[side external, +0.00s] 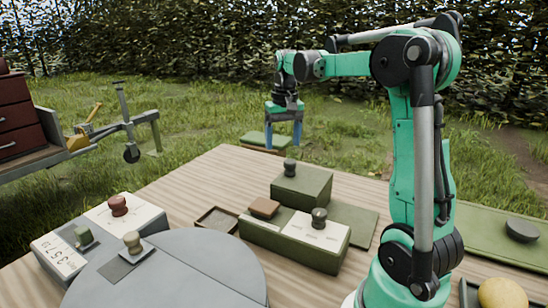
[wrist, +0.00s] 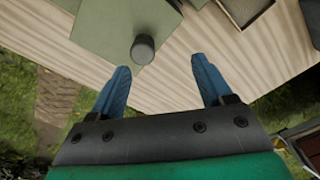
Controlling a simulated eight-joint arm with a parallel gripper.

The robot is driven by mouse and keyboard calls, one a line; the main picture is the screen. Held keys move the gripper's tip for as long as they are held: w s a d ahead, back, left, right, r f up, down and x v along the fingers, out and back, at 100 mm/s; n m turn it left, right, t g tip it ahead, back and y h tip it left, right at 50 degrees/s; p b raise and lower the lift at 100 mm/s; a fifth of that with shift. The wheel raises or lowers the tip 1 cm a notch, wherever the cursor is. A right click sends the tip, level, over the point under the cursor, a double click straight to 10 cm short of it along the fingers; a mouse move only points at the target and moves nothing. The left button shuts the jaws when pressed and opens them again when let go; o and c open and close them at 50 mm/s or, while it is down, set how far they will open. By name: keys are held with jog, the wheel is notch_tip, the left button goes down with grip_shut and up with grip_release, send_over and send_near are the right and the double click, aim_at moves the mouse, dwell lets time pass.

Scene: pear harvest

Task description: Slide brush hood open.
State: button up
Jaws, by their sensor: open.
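No part is marked as the brush hood, so I cannot tell for certain which one it is. A dark green box (side external: 302,187) with a dark round knob (side external: 290,167) stands toward the back of the table. In the wrist view, a dark knob (wrist: 143,49) on a green top (wrist: 105,28) shows just beyond my fingertips, left of centre.
A grey round housing (side external: 185,280) with knobbed parts fills the front left. A shallow tray (side external: 216,219) lies between them. A yellow fruit (side external: 503,293) is front right.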

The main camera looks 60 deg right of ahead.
aim_at(290, 161)
jog(key=shift+s+d+f+m, duration=0.15)
jog(key=shift+s+d+m, duration=0.05)
jog(key=shift+d, duration=0.45)
jog(key=shift+s+d+f+m, duration=0.15)
jog(key=shift+d+m, duration=0.05)
jog(key=shift+d, duration=0.4)
jog(key=shift+f, duration=2.75)
grip_shut()
